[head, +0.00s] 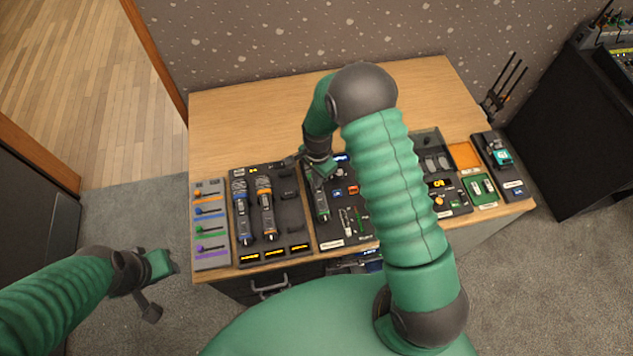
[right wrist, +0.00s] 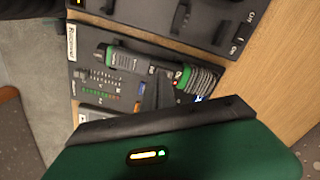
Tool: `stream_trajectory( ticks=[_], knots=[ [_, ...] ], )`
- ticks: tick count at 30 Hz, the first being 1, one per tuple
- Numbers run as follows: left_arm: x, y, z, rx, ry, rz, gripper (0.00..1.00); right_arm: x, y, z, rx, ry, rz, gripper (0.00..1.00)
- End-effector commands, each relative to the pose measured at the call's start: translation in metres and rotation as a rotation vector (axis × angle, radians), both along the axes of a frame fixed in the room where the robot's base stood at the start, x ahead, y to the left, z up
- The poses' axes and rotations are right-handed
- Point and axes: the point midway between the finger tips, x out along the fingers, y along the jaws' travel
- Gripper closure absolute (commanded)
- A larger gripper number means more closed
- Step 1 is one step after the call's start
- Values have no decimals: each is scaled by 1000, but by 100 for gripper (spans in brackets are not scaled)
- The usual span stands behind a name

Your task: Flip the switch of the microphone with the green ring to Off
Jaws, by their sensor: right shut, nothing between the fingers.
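The microphone with the green ring (right wrist: 133,64) lies on a dark panel with a Receiver label in the right wrist view. Its green ring (right wrist: 185,76) sits beside the ribbed grille. In the head view the microphone (head: 321,207) shows on the middle panel, its upper part hidden by my gripper. My right gripper (head: 319,176) is shut and empty, close over that microphone. A dark fingertip (right wrist: 158,92) covers part of its body; I cannot tell if it touches. The switch position is not clear. My left gripper (head: 160,266) hangs left of the desk, its fingers unclear.
Microphones with a blue ring (head: 241,208) and an orange ring (head: 265,208) lie in a dark tray to the left. A grey fader panel (head: 211,256) stands at the desk's left end. Other devices stand to the right. The wooden desk top (head: 240,117) is clear behind.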

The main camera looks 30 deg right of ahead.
Motion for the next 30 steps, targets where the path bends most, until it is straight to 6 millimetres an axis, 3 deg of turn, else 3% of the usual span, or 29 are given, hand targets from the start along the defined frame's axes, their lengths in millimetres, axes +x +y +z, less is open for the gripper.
stream_trajectory(
  ticks=[30],
  knots=[
    [0, 0, -6, 0, 0, 0, 64, 0, 0, -9, 0, 0, 0, 100]
  ],
)
